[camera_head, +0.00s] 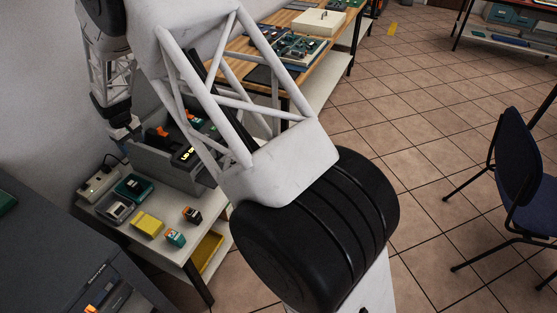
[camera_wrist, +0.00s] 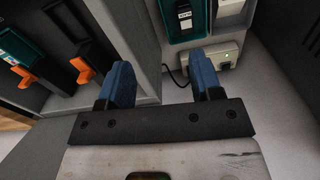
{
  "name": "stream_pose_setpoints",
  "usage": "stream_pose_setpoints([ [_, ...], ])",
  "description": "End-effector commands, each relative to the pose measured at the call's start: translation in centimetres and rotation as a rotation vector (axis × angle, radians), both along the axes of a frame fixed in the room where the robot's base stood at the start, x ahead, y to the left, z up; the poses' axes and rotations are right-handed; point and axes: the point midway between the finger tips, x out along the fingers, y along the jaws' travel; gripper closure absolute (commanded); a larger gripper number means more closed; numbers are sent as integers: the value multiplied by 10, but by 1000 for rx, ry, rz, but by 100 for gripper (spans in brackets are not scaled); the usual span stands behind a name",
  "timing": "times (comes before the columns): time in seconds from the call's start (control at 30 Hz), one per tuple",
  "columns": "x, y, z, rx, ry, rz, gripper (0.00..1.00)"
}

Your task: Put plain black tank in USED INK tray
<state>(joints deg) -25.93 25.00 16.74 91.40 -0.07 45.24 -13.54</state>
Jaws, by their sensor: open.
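Another black piece with an orange tab (camera_head: 156,138) is inside the grey divided tray (camera_head: 160,165). In the wrist view a black piece with an orange tab (camera_wrist: 88,68) sits in a tray compartment. The tray's front label is too small to read. My gripper (camera_head: 124,132) is above the tray's back left side. In the wrist view my gripper (camera_wrist: 160,75) is open, nothing between its blue fingers.
A teal device (camera_head: 134,187), a grey device (camera_head: 118,210), a yellow block (camera_head: 148,224) and a teal tank (camera_head: 175,237) stand on the table. A white power box (camera_wrist: 215,58) lies near the wall. A dark grey printer (camera_head: 75,265) is at lower left.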

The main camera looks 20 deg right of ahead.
Motion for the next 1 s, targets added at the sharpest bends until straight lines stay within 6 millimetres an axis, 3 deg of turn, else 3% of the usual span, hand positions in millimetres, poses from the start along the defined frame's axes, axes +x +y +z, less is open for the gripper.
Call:
stream_pose_setpoints([
  [0.1,-11,-28,33,5,-11,-34,41],
  [0.4,-48,-94,103,15,-34,-118,41],
  [1.0,-154,-215,211,34,-80,-285,41],
])
